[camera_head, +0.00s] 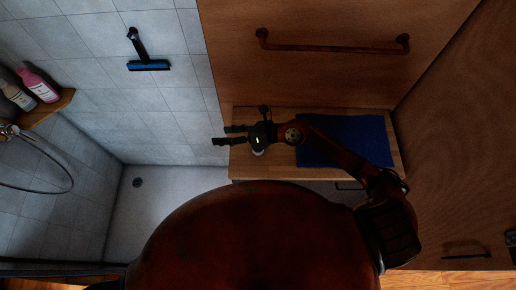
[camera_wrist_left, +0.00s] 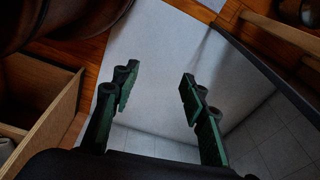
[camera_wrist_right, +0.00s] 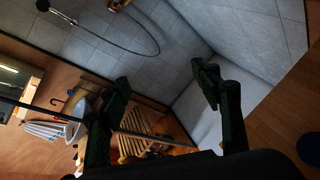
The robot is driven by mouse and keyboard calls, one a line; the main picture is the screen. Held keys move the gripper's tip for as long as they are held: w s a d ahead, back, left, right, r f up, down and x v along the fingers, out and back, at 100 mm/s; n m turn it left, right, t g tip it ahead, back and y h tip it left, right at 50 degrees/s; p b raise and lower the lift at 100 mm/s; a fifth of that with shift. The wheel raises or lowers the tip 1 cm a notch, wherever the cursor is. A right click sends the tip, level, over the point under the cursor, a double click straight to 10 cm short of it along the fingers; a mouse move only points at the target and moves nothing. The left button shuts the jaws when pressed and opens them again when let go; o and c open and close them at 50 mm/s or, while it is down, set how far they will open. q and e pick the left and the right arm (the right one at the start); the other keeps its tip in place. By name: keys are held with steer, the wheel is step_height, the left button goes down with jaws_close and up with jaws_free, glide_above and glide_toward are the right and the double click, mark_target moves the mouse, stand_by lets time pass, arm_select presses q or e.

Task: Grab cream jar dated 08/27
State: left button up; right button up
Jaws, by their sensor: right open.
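I cannot make out a cream jar or a date in any view. My right gripper (camera_head: 222,135) is over the left end of a wooden shelf top (camera_head: 245,165) in the head view, its fingers pointing left and apart. In the right wrist view the fingers of this gripper (camera_wrist_right: 160,75) are spread with nothing between them. My left gripper is outside the head view. In the left wrist view its fingers (camera_wrist_left: 158,75) are spread and empty above a pale floor.
A blue mat (camera_head: 365,140) lies on the wooden top. A pink bottle (camera_head: 40,85) and a grey bottle (camera_head: 18,96) stand on a corner shelf (camera_head: 50,108). A blue squeegee (camera_head: 148,65) hangs on the tiled wall. The pale shower floor (camera_head: 155,200) is clear.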

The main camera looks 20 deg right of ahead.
steer(key=d+f+n+g+h, duration=0.1)
steer(key=d+f+h, duration=0.2)
steer(key=d+f, duration=0.2)
steer(key=w+d+f+n+g+h, duration=0.1)
steer(key=d+f+h, duration=0.2)
steer(key=d+f, duration=0.2)
steer(key=w+d+f+n+g+h, duration=0.1)
steer(key=d+f+n+h, duration=0.1)
steer(key=d+f, duration=0.3)
steer(key=shift+d+f+h, duration=0.15)
steer(key=shift+f+h, duration=0.35)
steer(key=shift+f, duration=0.4)
steer(key=x, duration=0.1)
steer(key=p+x, duration=0.1)
steer(key=x, duration=0.1)
steer(key=p+x, duration=0.1)
steer(key=x, duration=0.1)
steer(key=shift+s+a, duration=0.25)
steer(key=shift+a, duration=0.1)
steer(key=shift+w+a+f, duration=0.1)
steer(key=shift+a+f, duration=0.05)
steer(key=shift+f, duration=0.3)
arm_select(q)
steer(key=s+f, duration=0.2)
steer(key=s, duration=0.6)
steer(key=shift+s+a+f, duration=0.2)
steer(key=shift+s+f, duration=0.05)
steer(key=shift+s, duration=0.1)
arm_select(e)
steer(key=c, duration=1.3)
